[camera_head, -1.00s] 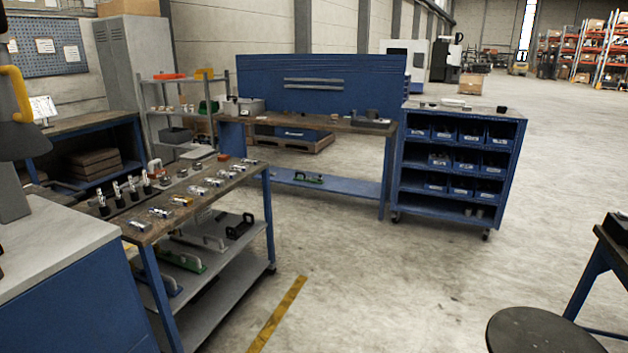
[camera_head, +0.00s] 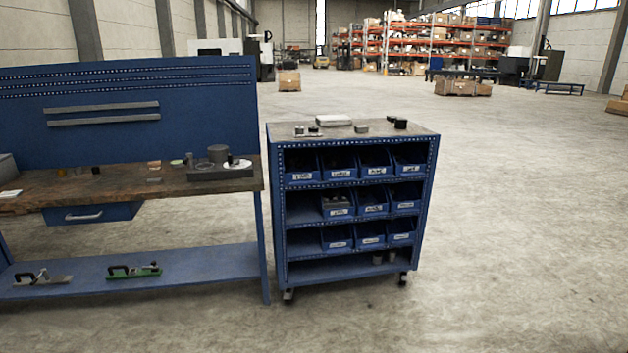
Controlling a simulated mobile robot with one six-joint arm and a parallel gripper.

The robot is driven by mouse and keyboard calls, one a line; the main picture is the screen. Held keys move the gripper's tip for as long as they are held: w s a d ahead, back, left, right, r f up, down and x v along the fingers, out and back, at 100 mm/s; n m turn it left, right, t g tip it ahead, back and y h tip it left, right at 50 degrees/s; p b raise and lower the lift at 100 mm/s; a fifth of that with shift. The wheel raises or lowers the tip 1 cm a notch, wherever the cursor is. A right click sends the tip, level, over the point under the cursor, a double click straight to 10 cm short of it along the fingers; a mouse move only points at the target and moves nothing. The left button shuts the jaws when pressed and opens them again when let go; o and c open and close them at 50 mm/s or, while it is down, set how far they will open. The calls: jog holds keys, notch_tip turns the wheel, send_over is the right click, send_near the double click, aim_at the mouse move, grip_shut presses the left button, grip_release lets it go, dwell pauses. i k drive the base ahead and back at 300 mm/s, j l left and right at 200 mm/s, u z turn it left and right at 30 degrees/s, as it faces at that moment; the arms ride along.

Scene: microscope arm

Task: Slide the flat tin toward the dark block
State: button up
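A flat whitish box (camera_head: 333,120), perhaps the flat tin, lies on top of the blue wheeled cart (camera_head: 290,140) near its back edge. A small dark block (camera_head: 401,124) sits on the same top, to the right of the flat box and apart from it. Another small dark piece (camera_head: 391,118) is just behind that block. At this distance I cannot be sure which pieces are the tin and the block. My gripper is not in view.
A small grey block (camera_head: 361,129) and small pieces (camera_head: 306,131) also lie on the cart top. The floor in front and to the right is clear.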

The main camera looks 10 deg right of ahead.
aim_at(328, 120)
jog(key=i+l+u, duration=0.2)
jog(key=i+l, duration=1.5)
